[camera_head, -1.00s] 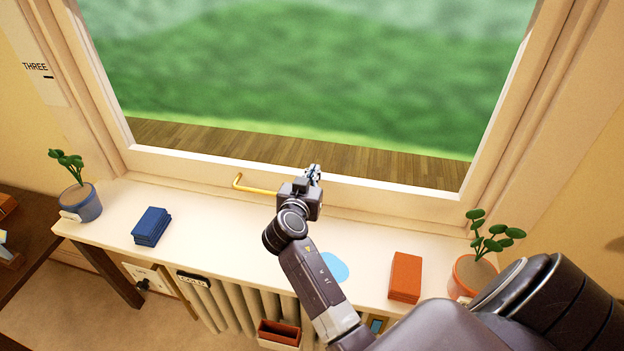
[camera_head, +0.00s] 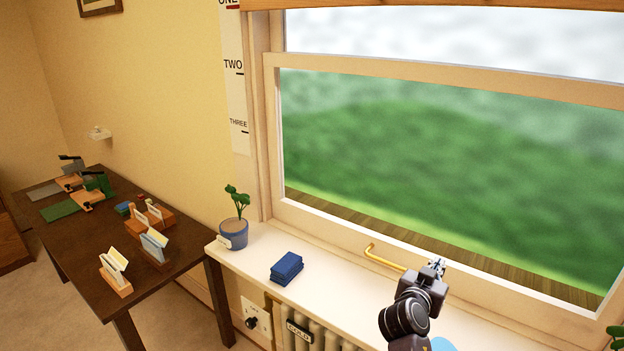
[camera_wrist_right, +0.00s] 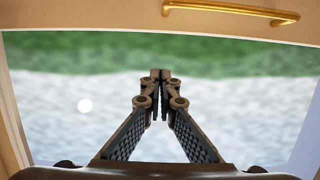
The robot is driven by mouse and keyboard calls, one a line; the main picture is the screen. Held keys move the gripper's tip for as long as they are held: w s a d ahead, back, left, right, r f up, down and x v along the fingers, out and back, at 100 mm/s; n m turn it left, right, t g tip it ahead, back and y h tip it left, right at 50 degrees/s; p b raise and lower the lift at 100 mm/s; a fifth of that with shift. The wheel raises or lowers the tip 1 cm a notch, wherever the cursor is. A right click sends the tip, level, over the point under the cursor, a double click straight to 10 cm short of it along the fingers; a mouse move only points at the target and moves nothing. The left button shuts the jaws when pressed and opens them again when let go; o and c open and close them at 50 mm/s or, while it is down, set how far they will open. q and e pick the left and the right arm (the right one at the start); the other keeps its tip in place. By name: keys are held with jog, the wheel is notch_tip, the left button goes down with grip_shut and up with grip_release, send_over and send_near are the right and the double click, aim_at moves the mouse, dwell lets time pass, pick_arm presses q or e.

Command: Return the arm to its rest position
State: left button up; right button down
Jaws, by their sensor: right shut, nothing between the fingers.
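My right gripper (camera_head: 437,268) is near the window sash, just right of the brass handle (camera_head: 384,258) in the head view. In the right wrist view the gripper (camera_wrist_right: 160,76) has its fingertips together with nothing between them. The brass handle also shows at the top of that view (camera_wrist_right: 230,13), apart from the fingers. My right arm reaches up from the bottom edge over the white sill (camera_head: 336,285). My left gripper is not in view.
A blue pot with a plant (camera_head: 233,232) and a stack of blue books (camera_head: 286,268) stand on the sill. A dark table (camera_head: 85,265) at left holds card holders and presses. A radiator (camera_head: 318,340) is below the sill. The sill between books and arm is clear.

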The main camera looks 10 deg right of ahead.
jog(key=s+a+f+n+g+y, duration=0.25)
jog(key=s+a+f, duration=0.25)
jog(key=s+f, duration=0.25)
jog(key=s+a+f+n+g+y, duration=0.1)
jog(key=s+a+f+n+y, duration=0.25)
jog(key=s+f, duration=0.4)
jog(key=s+a+f+n+g+y, duration=0.1)
jog(key=s+a+n+g+y, duration=0.15)
jog(key=s+a, duration=0.6)
jog(key=s+a+f+n+g+y, duration=0.1)
jog(key=s+a+n+y, duration=0.2)
jog(key=s+a, duration=0.55)
jog(key=s+d+f+g+b, duration=0.1)
jog(key=s+f+b, duration=0.15)
jog(key=f, duration=1.25)
jog(key=s+d+f+b, duration=0.1)
jog(key=s+f+b, duration=0.15)
jog(key=f, duration=1.35)
pick_arm(q)
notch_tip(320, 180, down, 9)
jog(key=b, duration=0.4)
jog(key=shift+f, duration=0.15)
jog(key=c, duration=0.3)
pick_arm(e)
jog(key=s+d+f+g, duration=0.1)
jog(key=s+d+f, duration=0.2)
jog(key=s+f, duration=1.4)
notch_tip(320, 180, down, 4)
jog(key=shift+r, duration=0.25)
